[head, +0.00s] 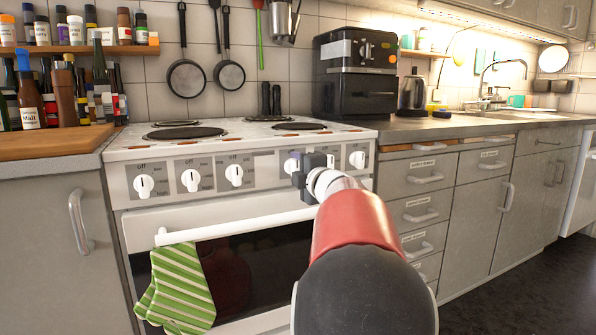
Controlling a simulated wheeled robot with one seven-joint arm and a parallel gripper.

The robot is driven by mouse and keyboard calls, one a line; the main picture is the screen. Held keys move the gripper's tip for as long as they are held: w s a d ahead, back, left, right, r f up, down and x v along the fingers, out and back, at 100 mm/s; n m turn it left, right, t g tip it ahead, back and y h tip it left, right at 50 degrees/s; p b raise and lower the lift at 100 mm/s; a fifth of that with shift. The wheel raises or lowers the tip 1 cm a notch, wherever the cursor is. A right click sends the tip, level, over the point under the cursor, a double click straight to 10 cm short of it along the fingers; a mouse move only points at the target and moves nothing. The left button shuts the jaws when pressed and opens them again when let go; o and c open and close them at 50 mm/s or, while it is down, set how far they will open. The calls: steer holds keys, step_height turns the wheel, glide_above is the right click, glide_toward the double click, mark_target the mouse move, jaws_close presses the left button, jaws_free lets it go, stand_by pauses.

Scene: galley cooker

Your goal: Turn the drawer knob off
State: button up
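The white cooker (262,198) has a front panel with a row of white knobs. Three knobs on the left, the leftmost (144,186), the second (190,180) and the third (235,175), have "off" printed above them. A knob (291,164) right of the panel's middle is partly covered by my gripper, and another knob (357,159) is at the far right. Which one is the drawer knob cannot be read. My gripper (304,172) is at the right half of the panel, close to the knobs. Its fingers hide what is between them, and contact cannot be made out.
A white oven handle (230,228) runs below the panel, with a green striped oven mitt (178,285) hanging at its left. A black air fryer (355,72) stands on the counter to the right. Grey drawers (423,210) flank the cooker on the right.

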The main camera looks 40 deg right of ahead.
steer(key=shift+o, duration=1.2)
steer(key=v, duration=0.7)
steer(key=shift+s, duration=0.4)
steer(key=shift+a, duration=0.1)
